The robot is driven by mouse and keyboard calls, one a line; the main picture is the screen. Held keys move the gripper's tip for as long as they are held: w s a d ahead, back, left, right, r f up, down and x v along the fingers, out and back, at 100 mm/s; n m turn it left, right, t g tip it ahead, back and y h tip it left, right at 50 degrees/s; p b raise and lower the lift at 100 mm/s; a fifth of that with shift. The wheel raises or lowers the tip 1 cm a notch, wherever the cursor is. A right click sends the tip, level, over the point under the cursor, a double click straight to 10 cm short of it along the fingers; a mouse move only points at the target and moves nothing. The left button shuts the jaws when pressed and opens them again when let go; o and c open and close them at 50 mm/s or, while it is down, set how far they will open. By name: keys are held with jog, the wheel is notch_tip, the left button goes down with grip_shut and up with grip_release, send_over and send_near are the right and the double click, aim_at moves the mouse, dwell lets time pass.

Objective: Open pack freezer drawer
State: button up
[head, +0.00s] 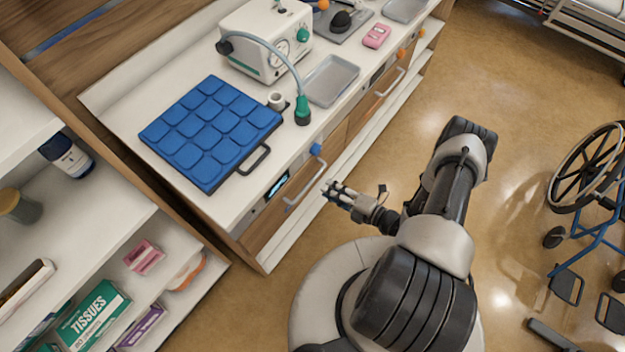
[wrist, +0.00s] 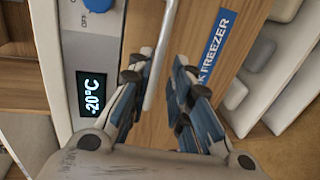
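The pack freezer drawer shows a wooden front (wrist: 222,78) with a blue label reading "K FREEZER" (wrist: 215,50), partly hidden by a finger. Its pale bar handle (wrist: 161,50) also shows in the head view (head: 303,180). No open gap shows at the drawer. My gripper (wrist: 160,68) is open, its fingers on either side of the handle's lower part in the wrist view. I cannot tell whether they touch it. In the head view my gripper (head: 332,190) is just right of the handle.
A panel beside the handle has a -20°C display (wrist: 91,98) and a blue knob (wrist: 98,4). The counter holds a blue padded tray (head: 212,130), a metal tray (head: 332,80) and a white machine (head: 265,42). A wheelchair (head: 590,190) stands right.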

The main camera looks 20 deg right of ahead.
aim_at(312, 179)
jog(key=b+x, duration=0.1)
jog(key=x, duration=0.7)
jog(key=shift+c, duration=0.5)
grip_shut()
